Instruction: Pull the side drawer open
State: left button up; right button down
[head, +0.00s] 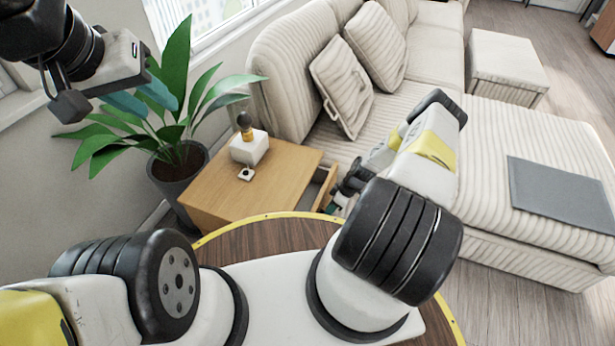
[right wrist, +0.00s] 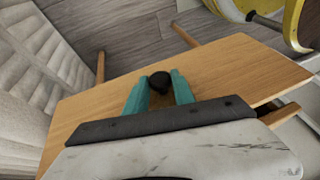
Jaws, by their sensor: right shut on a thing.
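The wooden side table (head: 235,185) stands beside the sofa, and its side drawer (head: 323,190) sticks out partly open on the right.
A potted plant (head: 178,165) stands left of the table, behind my left gripper. A white box-shaped item (head: 249,148) with a bottle-like top and a small white object (head: 246,174) are on the tabletop. The striped sofa (head: 395,100) lies close behind my right arm.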

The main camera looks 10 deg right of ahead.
jog(key=s+d, duration=0.6)
jog(key=d, duration=0.3)
jog(key=s+d, duration=0.6)
jog(key=d, duration=0.3)
jog(key=c, duration=1.1)
grip_release()
jog(key=shift+o, duration=0.2)
jog(key=v, duration=0.7)
jog(key=shift+r, duration=0.4)
jog(key=shift+d+r, duration=0.1)
